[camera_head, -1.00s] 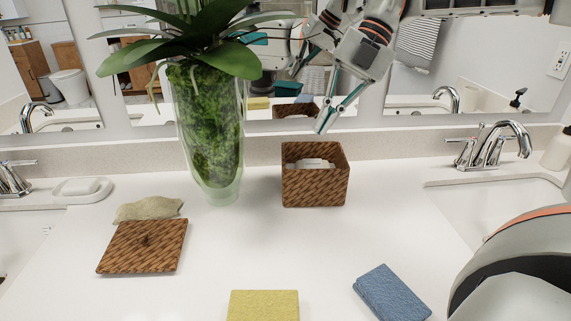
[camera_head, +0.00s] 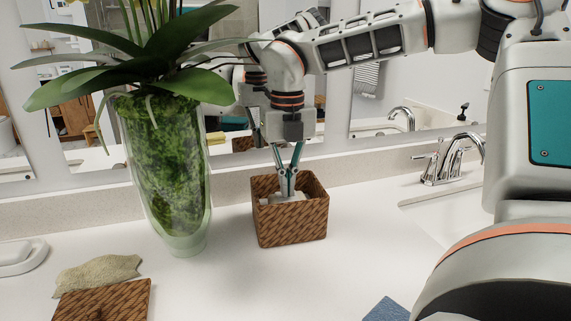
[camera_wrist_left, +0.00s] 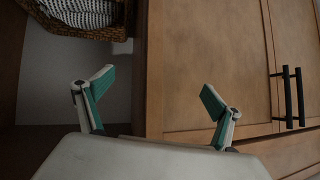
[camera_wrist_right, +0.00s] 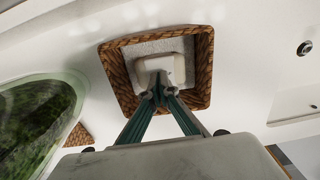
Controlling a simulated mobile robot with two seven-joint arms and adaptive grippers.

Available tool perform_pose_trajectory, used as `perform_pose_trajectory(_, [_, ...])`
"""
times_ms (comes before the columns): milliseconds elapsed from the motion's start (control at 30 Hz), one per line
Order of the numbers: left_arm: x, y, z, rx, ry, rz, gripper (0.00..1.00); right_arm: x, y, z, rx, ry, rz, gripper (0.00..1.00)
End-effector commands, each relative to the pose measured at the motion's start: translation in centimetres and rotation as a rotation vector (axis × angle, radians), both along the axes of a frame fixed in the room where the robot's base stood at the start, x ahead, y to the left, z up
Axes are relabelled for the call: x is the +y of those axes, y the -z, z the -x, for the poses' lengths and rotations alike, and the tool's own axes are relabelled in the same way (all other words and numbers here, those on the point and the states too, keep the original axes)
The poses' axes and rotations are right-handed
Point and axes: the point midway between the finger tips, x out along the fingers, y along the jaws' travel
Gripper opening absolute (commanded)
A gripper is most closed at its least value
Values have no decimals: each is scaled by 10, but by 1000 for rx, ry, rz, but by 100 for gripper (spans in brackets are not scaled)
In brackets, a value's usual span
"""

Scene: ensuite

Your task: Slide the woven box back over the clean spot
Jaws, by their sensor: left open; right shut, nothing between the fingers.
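The woven box (camera_head: 290,222) is a brown, open-topped square box standing upright on the white counter near the backsplash. A whitish item (camera_wrist_right: 165,68) lies inside it. My right gripper (camera_head: 287,192) points down into the box's opening, its fingertips together with nothing held. In the right wrist view the fingertips (camera_wrist_right: 158,92) appear over the whitish item; I cannot tell whether they touch it or the box. My left gripper (camera_wrist_left: 155,88) is open and empty, seen only in its wrist view, in front of a wooden cabinet. No clean spot can be made out; the counter under the box is hidden.
A glass vase (camera_head: 168,190) with a leafy plant stands left of the box. A woven lid (camera_head: 104,302) and a beige cloth-like item (camera_head: 97,274) lie front left. A blue cloth (camera_head: 386,310) lies front right. A faucet (camera_head: 452,160) is at right.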

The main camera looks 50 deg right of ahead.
Motion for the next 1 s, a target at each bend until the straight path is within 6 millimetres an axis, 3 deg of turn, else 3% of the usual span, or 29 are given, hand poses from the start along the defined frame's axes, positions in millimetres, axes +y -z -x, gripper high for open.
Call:
perform_pose_trajectory(33, [0, -2, -1, -4, 1, 1, 92, 2, 6, 3, 1, -2, -2, 0])
perform_pose_trajectory(300, [0, -6, -3, -10, 0, -1, 92, 18, 2, 31, -3, 0, -1, 0])
perform_pose_trajectory(767, [3, 2, 2, 8, -5, -5, 92, 21, 3, 35, 0, 1, 0, 0])
perform_pose_trajectory(1000, [2, 2, 2, 7, -7, -1, 92, 30, 4, 49, 0, -1, 0, 0])
